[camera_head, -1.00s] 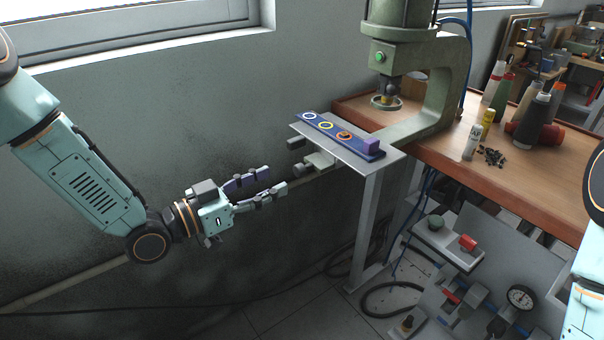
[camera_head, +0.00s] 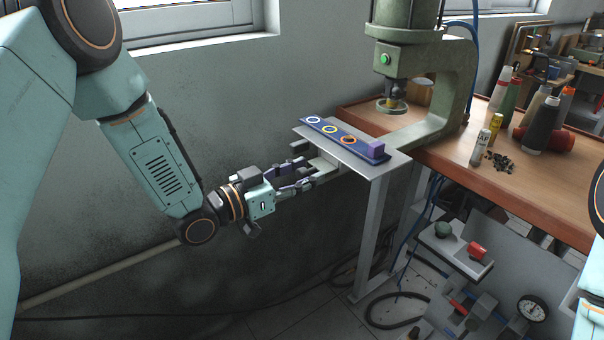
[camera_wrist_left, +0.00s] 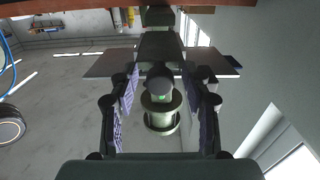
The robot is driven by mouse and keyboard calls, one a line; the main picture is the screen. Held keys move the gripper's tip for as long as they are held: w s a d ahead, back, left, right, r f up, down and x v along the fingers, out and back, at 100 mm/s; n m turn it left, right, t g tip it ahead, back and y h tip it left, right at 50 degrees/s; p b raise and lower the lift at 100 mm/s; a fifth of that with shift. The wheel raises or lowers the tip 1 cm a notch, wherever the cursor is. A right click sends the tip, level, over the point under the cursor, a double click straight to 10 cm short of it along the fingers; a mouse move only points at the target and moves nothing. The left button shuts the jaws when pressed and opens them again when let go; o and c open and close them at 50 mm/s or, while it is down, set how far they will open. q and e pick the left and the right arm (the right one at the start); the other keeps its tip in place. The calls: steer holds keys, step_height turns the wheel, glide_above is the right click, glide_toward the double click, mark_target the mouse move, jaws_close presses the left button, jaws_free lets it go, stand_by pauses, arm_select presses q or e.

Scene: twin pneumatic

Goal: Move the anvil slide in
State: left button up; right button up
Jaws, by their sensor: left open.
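The blue strip (camera_head: 345,138) lies on a grey plate (camera_head: 372,165) that juts left from the bench. It carries several coloured rings and a purple block (camera_head: 377,150) at its near end. A pale block (camera_head: 325,162) sits below the plate's left edge. Which part is the anvil slide is unclear. My left gripper (camera_head: 308,174) is open, its fingertips close to the pale block; contact cannot be told. In the left wrist view its fingers (camera_wrist_left: 165,78) stand apart, with a dark knob and pale cylinder (camera_wrist_left: 160,118) between them in the picture. My right gripper is out of view.
The green press (camera_head: 455,90) stands on the wooden bench (camera_head: 510,185), its ram above the frame's base. Bottles, spools and small black bits (camera_head: 497,162) lie right. A grey leg (camera_head: 375,235) supports the plate. A gauge panel (camera_head: 500,290) stands below.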

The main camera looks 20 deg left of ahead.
arm_select(q)
jaws_close()
stand_by(0.5)
